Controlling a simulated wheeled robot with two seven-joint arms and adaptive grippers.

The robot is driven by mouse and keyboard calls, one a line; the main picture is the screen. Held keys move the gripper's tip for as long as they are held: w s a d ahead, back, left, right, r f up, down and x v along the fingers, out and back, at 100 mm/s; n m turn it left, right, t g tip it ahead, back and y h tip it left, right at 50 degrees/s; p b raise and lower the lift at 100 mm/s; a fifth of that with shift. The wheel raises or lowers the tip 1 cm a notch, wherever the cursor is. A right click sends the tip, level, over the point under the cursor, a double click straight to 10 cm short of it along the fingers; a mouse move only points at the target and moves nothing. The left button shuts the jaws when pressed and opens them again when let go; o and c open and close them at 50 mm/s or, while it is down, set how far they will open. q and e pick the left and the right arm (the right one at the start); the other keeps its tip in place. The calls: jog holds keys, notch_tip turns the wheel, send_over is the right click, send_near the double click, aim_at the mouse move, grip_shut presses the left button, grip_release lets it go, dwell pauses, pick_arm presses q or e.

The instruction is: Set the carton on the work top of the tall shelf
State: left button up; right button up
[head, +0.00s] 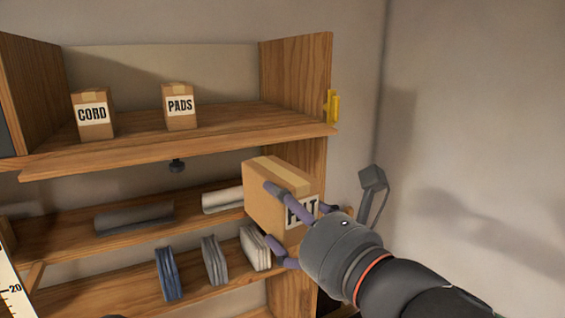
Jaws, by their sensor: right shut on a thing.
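The carton (262,201) is a brown box with tape along its top and a white label partly covered by a finger. My right gripper (284,222) is shut on it and holds it in front of the right side of the shelf. The carton is below the level of the top board. The tall shelf (297,65) is wooden, with a wide upper board (200,144) and lower boards. Which board is called the work top, I cannot tell from labels. My left gripper is not in view.
Two small boxes, CORD (94,125) and PADS (180,121), stand on the upper board, with free room right of PADS. Rolls (134,218) lie on the middle board. Folded cloths (214,261) stand lower. A yellow bracket (332,106) sits on the right upright.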

jog(key=w+d+f, duration=0.3)
jog(key=d+f, duration=0.2)
jog(key=f, duration=1.3)
jog(key=w+d+f, duration=0.4)
jog(key=d+f, duration=0.2)
jog(key=f, duration=1.3)
jog(key=w+d+f+h, duration=0.1)
jog(key=w+d+f, duration=0.3)
jog(key=f, duration=1.4)
jog(key=shift+w+d+f+m+t, duration=0.25)
jog(key=shift+d+f+m+t, duration=0.15)
jog(key=shift+d, duration=0.65)
jog(key=shift+r, duration=0.15)
jog(key=shift+f, duration=0.2)
notch_tip(320, 180, down, 34)
jog(key=f+b, duration=0.1)
jog(key=b, duration=3.4)
notch_tip(320, 180, up, 12)
jog(key=w+m+t+h, duration=0.1)
jog(key=w+m+h, duration=0.1)
jog(key=h, duration=0.1)
jog(key=shift+a+f+h, duration=0.15)
jog(key=shift+h, duration=0.15)
